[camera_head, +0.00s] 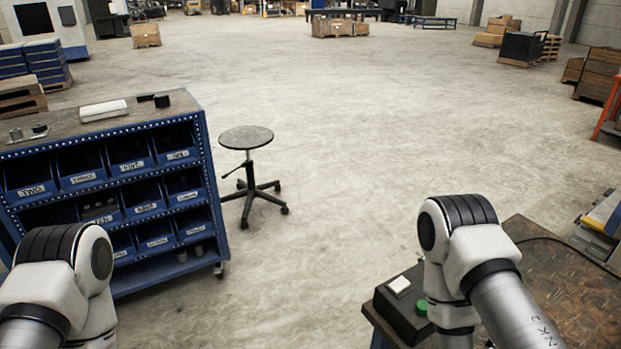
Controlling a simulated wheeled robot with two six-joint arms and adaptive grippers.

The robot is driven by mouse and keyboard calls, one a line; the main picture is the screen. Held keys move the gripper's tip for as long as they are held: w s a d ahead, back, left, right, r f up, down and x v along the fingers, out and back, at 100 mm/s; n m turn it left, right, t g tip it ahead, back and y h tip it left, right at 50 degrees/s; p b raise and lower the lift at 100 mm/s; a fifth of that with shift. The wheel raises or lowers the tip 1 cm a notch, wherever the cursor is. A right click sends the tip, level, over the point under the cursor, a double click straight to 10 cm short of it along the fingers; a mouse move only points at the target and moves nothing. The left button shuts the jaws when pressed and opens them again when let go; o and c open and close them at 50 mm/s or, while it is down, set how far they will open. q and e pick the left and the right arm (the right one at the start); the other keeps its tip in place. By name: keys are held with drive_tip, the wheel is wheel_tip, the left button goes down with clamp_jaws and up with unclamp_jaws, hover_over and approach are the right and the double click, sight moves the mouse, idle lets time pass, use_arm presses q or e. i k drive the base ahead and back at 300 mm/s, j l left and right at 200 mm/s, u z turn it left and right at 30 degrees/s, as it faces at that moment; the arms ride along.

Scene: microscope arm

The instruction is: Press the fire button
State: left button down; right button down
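A black box (390,308) sits on the near left corner of the worn workbench (560,262) at the lower right. A round green button (422,307) is on it, partly hidden behind my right arm. No marking that reads "fire" can be made out. My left arm shows at the lower left and my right arm in front of the workbench, but neither gripper is in view.
A blue bin cabinet (215,190) with labelled bins stands at the left, with a white object (103,110) on top. A round stool (246,138) stands beside it. A dark cable (570,250) runs over the workbench. The concrete floor between is clear.

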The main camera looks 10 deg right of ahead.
sight(420, 308)
drive_tip(key=z, duration=1)
